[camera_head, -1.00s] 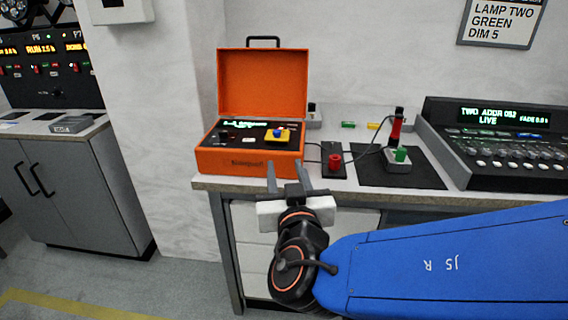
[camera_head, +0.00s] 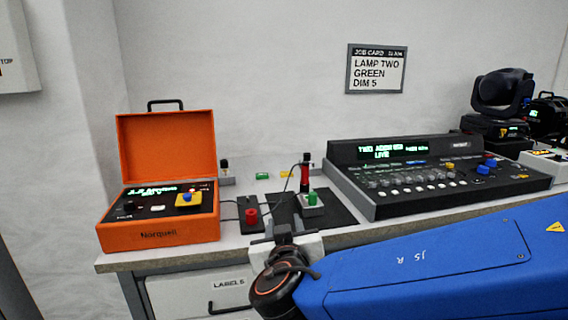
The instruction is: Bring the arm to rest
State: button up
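My gripper (camera_head: 284,212) is at the end of my blue arm, over the front edge of the bench. Its two grey fingers point away toward the dark mat and stand apart with nothing seen between them. In the picture the fingers overlap the mat near a small box with a green knob (camera_head: 312,199). I cannot tell whether they touch anything.
An open orange case (camera_head: 160,236) stands left on the bench (camera_head: 120,262). A box with a red knob (camera_head: 251,217) sits beside the dark mat (camera_head: 342,212). A lighting console (camera_head: 400,205) and a black lamp (camera_head: 502,92) stand to the right. A job card hangs above.

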jog(key=s+d+f+m+g+h, duration=0.1)
jog(key=s+d+f+g+h, duration=0.15)
jog(key=d, duration=0.95)
jog(key=s+d+f+m+g+h, duration=0.1)
jog(key=d+f+m+g+h, duration=0.2)
jog(key=d, duration=1)
jog(key=s+d+f+g+y, duration=0.2)
jog(key=s+f, duration=0.1)
jog(key=s, duration=0.4)
jog(key=s+d+f+n+g+y, duration=0.1)
jog(key=s+d+f+g+y, duration=0.1)
jog(key=s, duration=0.5)
jog(key=shift+s+d+f+g+y, duration=0.25)
jog(key=shift+f+g+y, duration=0.2)
jog(key=shift+f+g, duration=0.25)
